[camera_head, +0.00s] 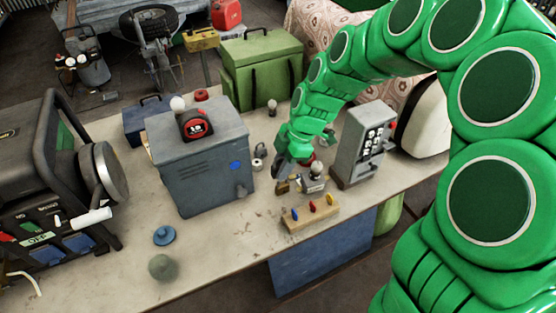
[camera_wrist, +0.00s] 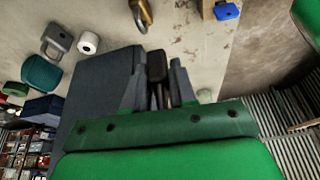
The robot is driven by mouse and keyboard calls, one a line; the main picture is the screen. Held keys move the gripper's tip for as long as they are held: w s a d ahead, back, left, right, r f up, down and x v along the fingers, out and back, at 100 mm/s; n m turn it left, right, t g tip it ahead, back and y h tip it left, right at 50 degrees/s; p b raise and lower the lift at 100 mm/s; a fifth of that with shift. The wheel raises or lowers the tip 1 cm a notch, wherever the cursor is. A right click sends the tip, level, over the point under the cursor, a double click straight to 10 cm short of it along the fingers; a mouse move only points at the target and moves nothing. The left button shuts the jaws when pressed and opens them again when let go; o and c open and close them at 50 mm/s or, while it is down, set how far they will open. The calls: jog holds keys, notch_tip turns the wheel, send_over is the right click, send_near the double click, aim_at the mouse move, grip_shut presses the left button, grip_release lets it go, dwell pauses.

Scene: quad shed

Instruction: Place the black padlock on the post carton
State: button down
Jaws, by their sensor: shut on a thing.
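My gripper (camera_head: 291,171) is over the bench, just right of the grey metal cabinet. In the wrist view its two grey fingers (camera_wrist: 157,83) are shut on a black block with two thin bars below it, which looks like the black padlock (camera_wrist: 157,66). In the head view I cannot make the padlock out clearly at the fingertips. A brass padlock (camera_wrist: 140,12) lies on the bench beyond the fingers, and a grey padlock (camera_wrist: 57,40) lies farther left. I cannot pick out a post carton in either view.
The grey cabinet (camera_head: 205,180) carries a red tape measure (camera_head: 196,125). A grey keypad box (camera_head: 362,143) and a wooden block with coloured pegs (camera_head: 310,214) stand close to my gripper. A generator (camera_head: 50,170) fills the left. The bench's front middle (camera_head: 225,235) is mostly clear.

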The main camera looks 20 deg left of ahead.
jog(key=shift+s+d+r, duration=0.3)
jog(key=shift+s+d, duration=0.1)
jog(key=shift+s, duration=0.2)
jog(key=shift+s+d+r, duration=0.3)
jog(key=shift+s+d, duration=0.1)
jog(key=shift+s, duration=0.15)
jog(key=shift+s+d+r, duration=0.3)
jog(key=shift+s+d, duration=0.1)
jog(key=shift+s, duration=0.2)
